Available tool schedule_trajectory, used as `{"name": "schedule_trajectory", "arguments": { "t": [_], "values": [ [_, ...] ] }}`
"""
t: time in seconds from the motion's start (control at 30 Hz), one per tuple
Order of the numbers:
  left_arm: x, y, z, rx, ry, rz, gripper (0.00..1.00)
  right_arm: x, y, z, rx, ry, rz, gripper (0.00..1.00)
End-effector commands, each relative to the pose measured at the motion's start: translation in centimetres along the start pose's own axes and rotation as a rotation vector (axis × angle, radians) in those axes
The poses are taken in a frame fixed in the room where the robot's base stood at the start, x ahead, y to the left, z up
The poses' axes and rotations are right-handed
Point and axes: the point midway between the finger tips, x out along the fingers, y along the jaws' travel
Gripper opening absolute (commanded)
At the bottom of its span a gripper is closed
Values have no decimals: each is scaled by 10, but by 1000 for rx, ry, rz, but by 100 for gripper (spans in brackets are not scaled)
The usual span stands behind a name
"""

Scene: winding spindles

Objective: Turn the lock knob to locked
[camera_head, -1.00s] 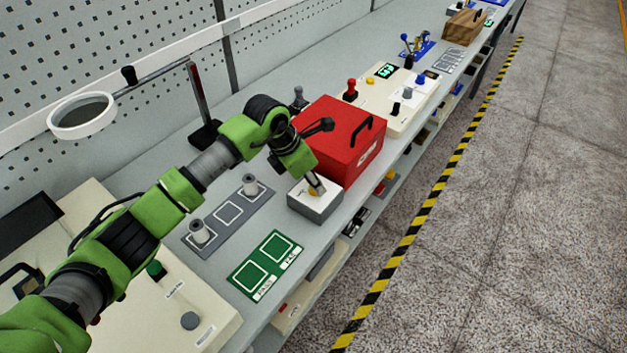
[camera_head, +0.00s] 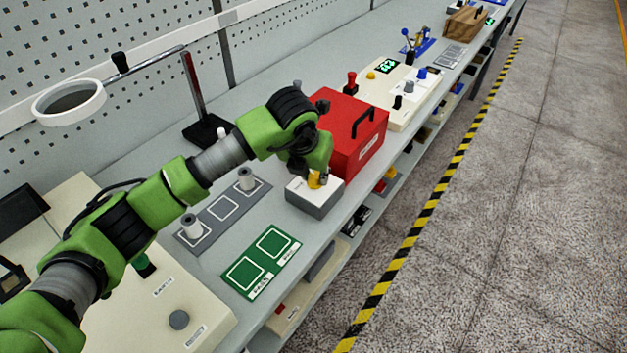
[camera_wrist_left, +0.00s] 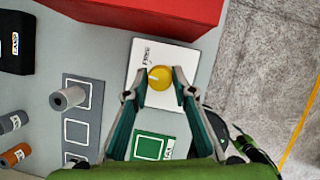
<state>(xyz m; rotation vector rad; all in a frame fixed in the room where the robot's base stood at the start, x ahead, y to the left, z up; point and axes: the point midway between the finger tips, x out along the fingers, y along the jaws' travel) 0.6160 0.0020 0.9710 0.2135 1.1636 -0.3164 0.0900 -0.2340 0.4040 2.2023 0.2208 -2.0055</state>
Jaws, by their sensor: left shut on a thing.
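The lock knob (camera_wrist_left: 160,78) is a yellow round knob with a pale pointer line, on a white-topped grey box (camera_head: 318,199). The pointer is toward the printed word "FREE" in the left wrist view. My left gripper (camera_wrist_left: 160,79) has its fingers on both sides of the knob, shut on it. In the head view the left gripper (camera_head: 317,179) reaches down onto the box top and partly hides the knob. Any other label on the box is hidden or too small to read.
A red case (camera_head: 348,135) stands directly behind the box. A green mat with two squares (camera_head: 262,262) and a grey mat with spindles (camera_head: 220,208) lie to the left. A ring-shaped magnifier (camera_head: 70,102) stands further left. The bench's front edge is close to the box.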

Motion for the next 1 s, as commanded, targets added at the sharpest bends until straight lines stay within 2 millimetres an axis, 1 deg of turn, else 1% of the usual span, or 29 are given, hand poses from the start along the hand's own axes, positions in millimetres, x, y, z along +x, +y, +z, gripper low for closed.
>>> {"name": "schedule_trajectory", "arguments": {
  "t": [0.03,0.5,0.8,1.0],
  "values": [
    [5,-1,-1,-39,-2,18,3,11,0,1,0,0,0,41],
    [5,-4,0,-451,-2,188,3,63,1,7,-2,-2,2,41],
    [4,-5,1,-673,-1,279,3,87,0,9,-2,-2,2,41],
    [3,-5,1,-771,2,318,3,96,0,10,-2,-2,2,41]
  ]
}}
